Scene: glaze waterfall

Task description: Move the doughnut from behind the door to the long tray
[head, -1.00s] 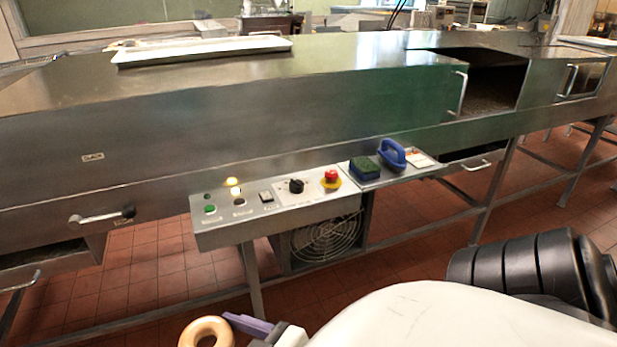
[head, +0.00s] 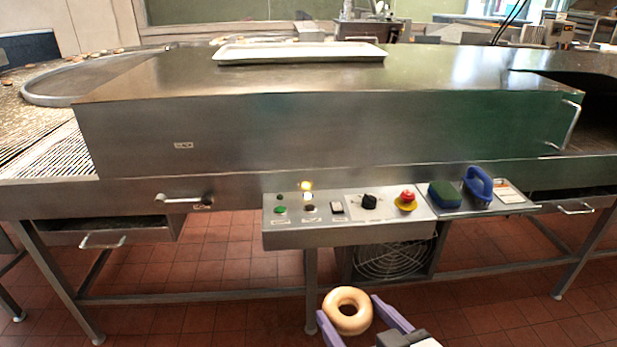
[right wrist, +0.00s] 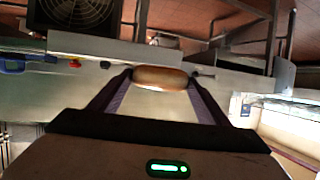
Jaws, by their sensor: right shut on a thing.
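The doughnut (head: 347,325) is a pale golden ring held at the bottom of the head view. My right gripper (head: 350,312) is shut on it, with purple fingers on either side. In the right wrist view the doughnut (right wrist: 160,77) sits edge-on between the fingertips of the gripper (right wrist: 160,80). The long tray (head: 300,52) is white and shallow and lies on top of the steel housing, well beyond and above the doughnut. An opening at the far right of the housing has a door handle (head: 571,126) beside it. My left gripper is not in view.
A control panel (head: 345,230) with knobs and a red button (head: 406,198) juts out between me and the housing. A green sponge (head: 444,194) and a blue-handled tool (head: 478,184) lie at its right. A conveyor (head: 50,150) runs at left. The housing top around the tray looks clear.

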